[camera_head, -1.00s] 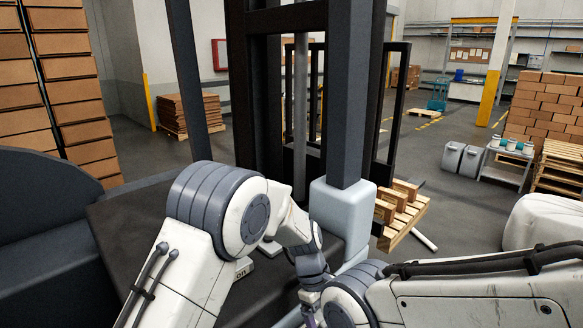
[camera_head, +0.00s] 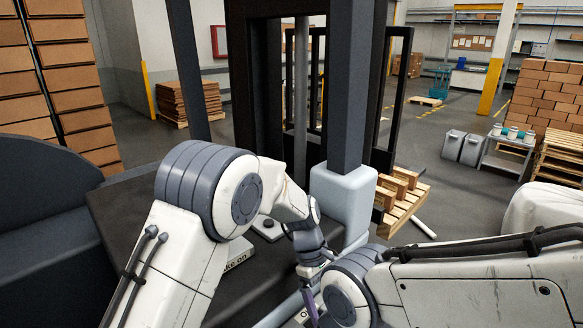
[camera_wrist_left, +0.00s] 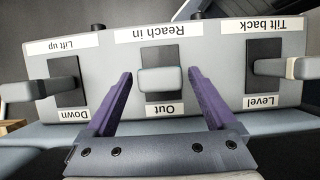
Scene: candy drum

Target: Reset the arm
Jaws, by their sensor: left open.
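My left arm (camera_head: 210,195) reaches forward over a dark console in the head view. A purple finger of my left gripper (camera_head: 310,303) shows at the bottom edge; the rest is hidden. In the left wrist view my left gripper (camera_wrist_left: 160,72) is open. Its purple fingers stand on either side of the middle lever (camera_wrist_left: 162,82), labelled "Reach in" and "Out", with gaps to it. The "Lift up/Down" lever (camera_wrist_left: 28,90) is at the left and the "Tilt back/Level" lever (camera_wrist_left: 285,67) at the right. My right arm (camera_head: 450,280) enters from the right; its gripper is out of view.
A dark mast (camera_head: 350,90) rises ahead, with a grey block (camera_head: 342,198) beside my left forearm. A loaded pallet (camera_head: 402,205) stands beyond it. Stacked boxes (camera_head: 60,90) are at the left. Open floor (camera_head: 430,165) lies to the right.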

